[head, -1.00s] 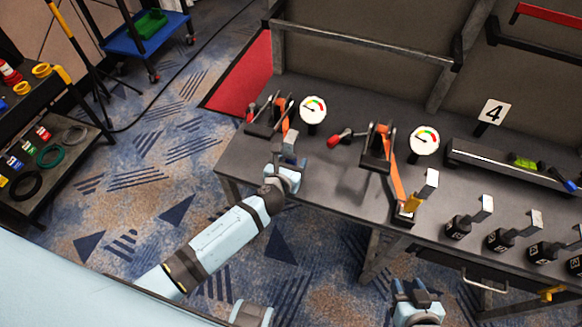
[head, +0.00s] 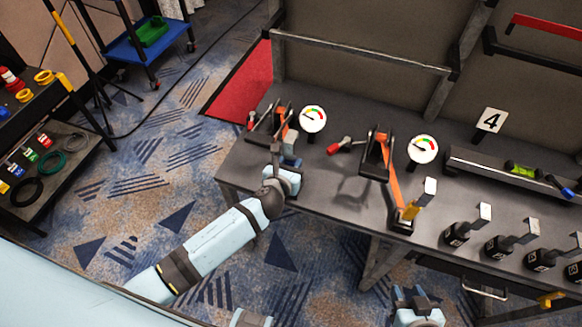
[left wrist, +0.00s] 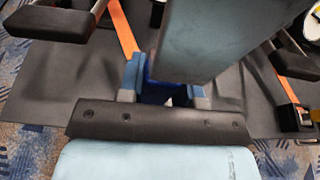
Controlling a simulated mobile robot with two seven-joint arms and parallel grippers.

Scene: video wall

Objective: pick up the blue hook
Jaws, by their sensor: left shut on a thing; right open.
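My left gripper (head: 284,170) is at the workbench's front left edge. In the left wrist view its fingers (left wrist: 160,88) are shut on the blue hook (left wrist: 153,91), a small dark-blue piece between the two blue fingertips. A wide grey plate (left wrist: 225,35) rises just in front of it and hides part of it. In the head view the hook is mostly hidden by the gripper. My right gripper (head: 418,302) is open and empty, low in the picture, in front of the bench.
A dark cart (head: 75,160) stands at left. Patterned floor between is clear.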

